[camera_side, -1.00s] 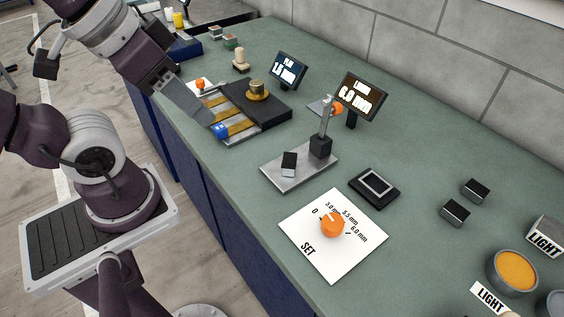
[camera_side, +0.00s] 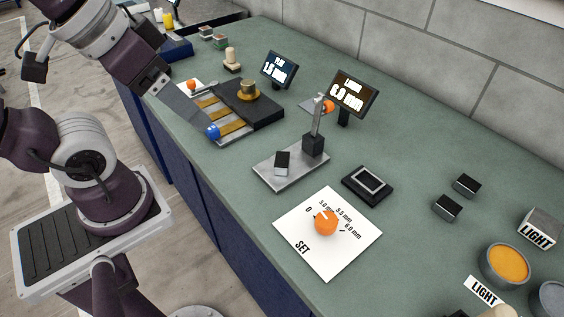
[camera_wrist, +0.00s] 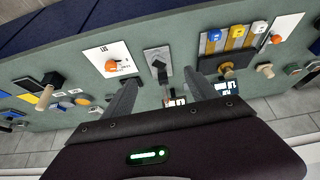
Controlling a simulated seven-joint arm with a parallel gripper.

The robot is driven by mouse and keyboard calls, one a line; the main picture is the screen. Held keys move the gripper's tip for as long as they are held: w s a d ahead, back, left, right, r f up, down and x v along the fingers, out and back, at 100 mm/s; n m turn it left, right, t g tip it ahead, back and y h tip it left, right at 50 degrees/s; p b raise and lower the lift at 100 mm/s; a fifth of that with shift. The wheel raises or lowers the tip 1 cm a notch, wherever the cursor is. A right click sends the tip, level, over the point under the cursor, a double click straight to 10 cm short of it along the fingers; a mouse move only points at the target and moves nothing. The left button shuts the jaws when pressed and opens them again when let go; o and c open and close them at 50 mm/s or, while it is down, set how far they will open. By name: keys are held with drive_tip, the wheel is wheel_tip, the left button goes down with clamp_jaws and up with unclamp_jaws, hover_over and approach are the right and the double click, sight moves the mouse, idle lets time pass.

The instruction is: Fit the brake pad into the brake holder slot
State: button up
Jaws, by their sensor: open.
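Two small blocks with dark tops and pale sides, which look like brake pads (camera_side: 448,207) (camera_side: 466,185), lie apart on the right of the green bench. A grey plate (camera_side: 268,176) carries an upright post with a black foot, perhaps the brake holder; another dark-topped block (camera_side: 282,162) sits on it. I cannot make out a slot. My gripper (camera_side: 200,115) hangs over the left of the bench, near the striped tray, in the side view. In the wrist view its two grey fingers (camera_wrist: 160,77) are spread with nothing held; the plate (camera_wrist: 157,52) shows beyond them.
A white SET sheet with an orange knob (camera_side: 325,222) lies in front of the plate. A black frame (camera_side: 367,185) lies beside it. Two displays (camera_side: 352,92) (camera_side: 278,70) stand behind. An orange-filled tin (camera_side: 505,262) is at right. Bench between frame and blocks is clear.

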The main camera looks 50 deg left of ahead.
drive_tip(key=w+n+g, duration=0.1)
drive_tip(key=w+n, duration=0.3)
drive_tip(key=n, duration=0.2)
drive_tip(key=n+g, duration=0.5)
drive_tip(key=n, duration=1.6)
hover_over(282, 158)
drive_tip(key=f, duration=1.3)
drive_tip(key=shift+s+d, duration=0.3)
drive_tip(key=shift+s, duration=0.05)
drive_tip(key=f, duration=0.7)
drive_tip(key=shift+w+a, duration=0.25)
drive_tip(key=shift+w, duration=0.05)
clamp_jaws()
wheel_tip(282, 158, up, 10)
drive_tip(key=w+d+m, duration=0.7)
drive_tip(key=w+m, duration=0.1)
drive_tip(key=m, duration=0.7)
drive_tip(key=w+d+m, duration=0.3)
drive_tip(key=d+m, duration=0.5)
drive_tip(key=m, duration=0.4)
drive_tip(key=f, duration=0.9)
drive_tip(key=shift+w+f, duration=0.2)
drive_tip(key=shift+f, duration=0.2)
